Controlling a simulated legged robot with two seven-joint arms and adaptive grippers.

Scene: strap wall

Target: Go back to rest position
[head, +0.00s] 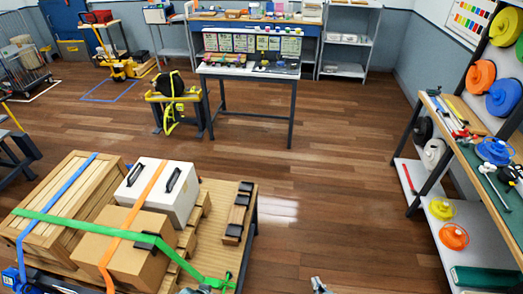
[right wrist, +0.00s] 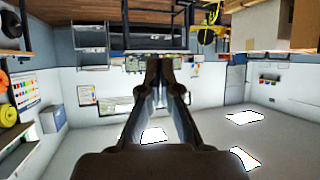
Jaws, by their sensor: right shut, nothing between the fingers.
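My right gripper (head: 320,285) shows only as a small grey tip at the bottom edge of the head view, over the wood floor. In the right wrist view, its two dark fingers (right wrist: 163,64) run together at the tips, shut and with nothing between them. No object touches it there. My left gripper cannot be made out in the head view.
A strapped load stands on a pallet table (head: 243,205) at lower left: a wooden crate (head: 50,200), a cardboard box (head: 125,250) and a white case (head: 170,205). A workbench (head: 470,160) with strap reels is at right. Floor between is clear.

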